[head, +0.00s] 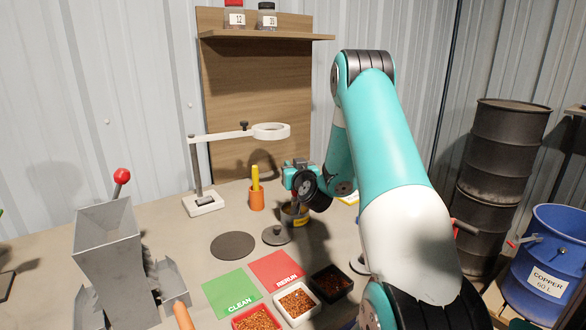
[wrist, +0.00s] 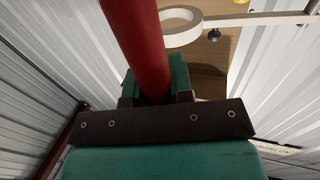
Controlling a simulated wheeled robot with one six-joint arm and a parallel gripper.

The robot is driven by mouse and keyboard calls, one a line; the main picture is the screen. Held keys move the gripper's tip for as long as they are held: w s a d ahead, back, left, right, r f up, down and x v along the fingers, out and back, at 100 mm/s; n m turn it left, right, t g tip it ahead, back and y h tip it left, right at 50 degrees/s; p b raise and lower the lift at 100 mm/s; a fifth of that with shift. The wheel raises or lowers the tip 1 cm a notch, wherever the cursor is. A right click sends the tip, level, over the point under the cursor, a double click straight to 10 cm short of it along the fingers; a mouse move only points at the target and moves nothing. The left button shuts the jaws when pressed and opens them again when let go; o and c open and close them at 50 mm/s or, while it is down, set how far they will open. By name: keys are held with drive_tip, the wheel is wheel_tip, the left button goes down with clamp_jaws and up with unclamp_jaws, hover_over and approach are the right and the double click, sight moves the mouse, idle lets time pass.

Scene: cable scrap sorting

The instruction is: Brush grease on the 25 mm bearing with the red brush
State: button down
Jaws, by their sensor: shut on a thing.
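In the wrist view a thick red handle (wrist: 150,45), which looks like the red brush, stands between the fingers of my gripper (wrist: 157,90). My gripper is shut on it. The brush's bristle end is out of sight. In the head view my gripper (head: 294,170) is at the back of the bench, directly above a small tin (head: 293,217) with a yellow-orange label. I cannot tell whether the brush touches the tin. A round grey lid-like disc (head: 276,236) lies in front of the tin. I cannot make out the 25 mm bearing in either view.
An orange cup (head: 257,200) holding a yellow handle stands left of the tin. A white ring stand (head: 203,205) is further left. A dark round mat (head: 233,246), green card (head: 231,293), red card (head: 276,270) and scrap trays (head: 296,303) lie in front. A grey hopper (head: 110,260) stands at left.

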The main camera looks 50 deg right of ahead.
drive_tip(key=shift+f+b, duration=0.7)
drive_tip(key=shift+b, duration=0.1)
idle(1.8)
wheel_tip(320, 180, up, 7)
drive_tip(key=p, duration=0.5)
drive_tip(key=shift+p, duration=0.4)
drive_tip(key=shift+a+r, duration=0.1)
idle(0.5)
